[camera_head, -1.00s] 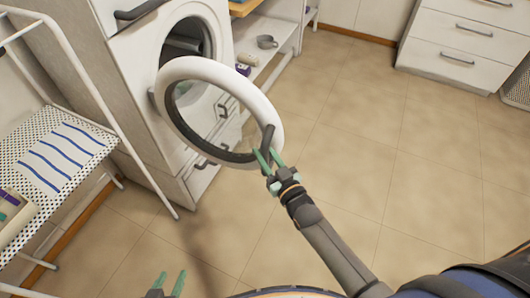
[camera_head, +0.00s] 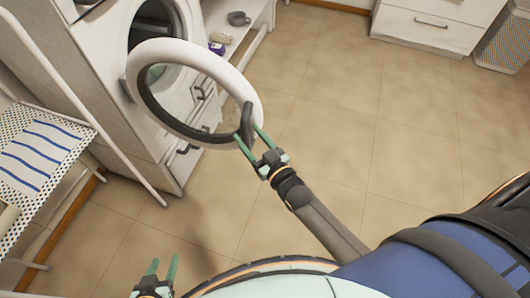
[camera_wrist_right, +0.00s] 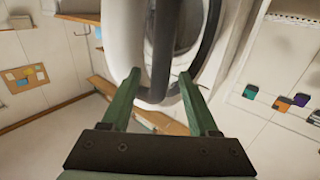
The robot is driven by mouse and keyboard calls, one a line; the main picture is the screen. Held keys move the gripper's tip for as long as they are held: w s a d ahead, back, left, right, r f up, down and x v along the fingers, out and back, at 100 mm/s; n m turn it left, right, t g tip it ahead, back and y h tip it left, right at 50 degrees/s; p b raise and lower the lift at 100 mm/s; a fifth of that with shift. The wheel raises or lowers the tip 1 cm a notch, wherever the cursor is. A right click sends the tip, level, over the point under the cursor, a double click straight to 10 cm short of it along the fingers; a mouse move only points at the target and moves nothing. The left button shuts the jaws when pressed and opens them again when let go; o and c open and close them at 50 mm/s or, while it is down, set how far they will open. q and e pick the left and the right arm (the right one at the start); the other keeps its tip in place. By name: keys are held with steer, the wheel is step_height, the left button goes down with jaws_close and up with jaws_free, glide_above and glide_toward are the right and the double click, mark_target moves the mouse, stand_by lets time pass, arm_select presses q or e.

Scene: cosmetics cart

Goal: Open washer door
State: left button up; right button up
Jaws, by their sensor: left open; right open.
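The washer (camera_head: 112,40) stands at the upper left, and its round opening (camera_head: 152,28) is partly visible. Its white ring-shaped door (camera_head: 197,55) stands swung well out from the body, with a dark inner rim. The dark door handle (camera_head: 247,120) is on the ring's right side. My right gripper (camera_head: 247,132) is open, with its green fingers on either side of the handle. In the right wrist view, the handle (camera_wrist_right: 166,45) lies between the spread fingers (camera_wrist_right: 159,74); contact cannot be told. My left gripper (camera_head: 163,261) is open and empty at the bottom, away from the door.
A white rack with a dotted, blue-striped cloth (camera_head: 35,165) stands at the left. An open shelf with a grey mug (camera_head: 239,18) is right of the washer. A drawer unit (camera_head: 430,22) and a basket (camera_head: 503,45) stand at the upper right. The tiled floor is clear.

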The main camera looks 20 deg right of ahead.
steer(key=v, duration=1)
steer(key=s+f+g+h, duration=0.1)
steer(key=s+f+g, duration=0.7)
steer(key=s+f, duration=0.2)
steer(key=shift+s+d+f+g, duration=0.2)
steer(key=shift+f+g, duration=0.1)
steer(key=shift+f, duration=0.25)
stand_by(0.7)
